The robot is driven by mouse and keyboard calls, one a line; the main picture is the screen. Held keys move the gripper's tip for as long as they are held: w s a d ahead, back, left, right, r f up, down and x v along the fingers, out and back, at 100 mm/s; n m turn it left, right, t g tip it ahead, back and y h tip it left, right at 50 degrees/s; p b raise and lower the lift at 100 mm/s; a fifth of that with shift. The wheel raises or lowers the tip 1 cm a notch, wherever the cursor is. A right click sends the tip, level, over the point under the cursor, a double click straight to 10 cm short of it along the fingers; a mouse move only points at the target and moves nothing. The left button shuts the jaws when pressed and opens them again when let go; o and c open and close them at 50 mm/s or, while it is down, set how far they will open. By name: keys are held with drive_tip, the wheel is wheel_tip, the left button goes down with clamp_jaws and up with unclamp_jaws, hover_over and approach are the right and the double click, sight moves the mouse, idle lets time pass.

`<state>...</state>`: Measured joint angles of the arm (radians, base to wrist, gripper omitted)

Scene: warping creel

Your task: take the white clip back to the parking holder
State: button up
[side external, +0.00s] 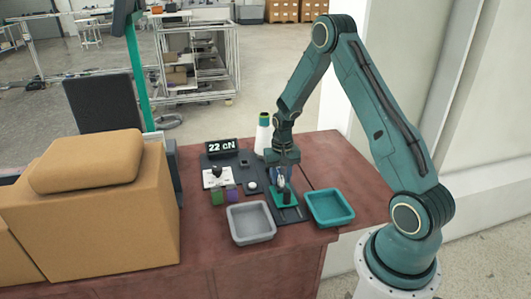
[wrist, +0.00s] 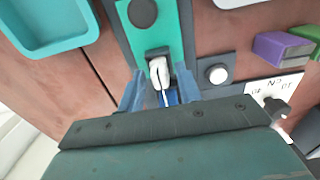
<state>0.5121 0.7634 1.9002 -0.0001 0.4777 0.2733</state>
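The white clip (wrist: 160,74) is in front of a dark block on a teal plate (wrist: 145,38) in the wrist view. My gripper (wrist: 160,78) has its two blue fingers on either side of the clip, with a narrow gap showing at each side. It looks open around the clip. In the side view my gripper (side external: 281,179) points down low over the teal plate (side external: 285,200), and the clip is a small pale spot there. A thin white line runs from the clip toward the camera. Whether the clip touches the plate cannot be told.
A teal tray (side external: 329,208) lies right of the plate and a grey tray (side external: 251,223) in front. A white cone (side external: 263,134) stands behind. A display reading 22 cN (side external: 222,146), a white button (wrist: 216,74), and green and purple blocks (side external: 231,194) are left.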

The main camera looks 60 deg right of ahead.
drive_tip(key=shift+c, duration=0.4)
clamp_jaws()
drive_tip(key=shift+r, duration=0.75)
drive_tip(key=shift+r, duration=1.2)
drive_tip(key=shift+r, duration=0.1)
drive_tip(key=shift+r, duration=1.4)
drive_tip(key=shift+r, duration=0.1)
drive_tip(key=shift+r, duration=0.4)
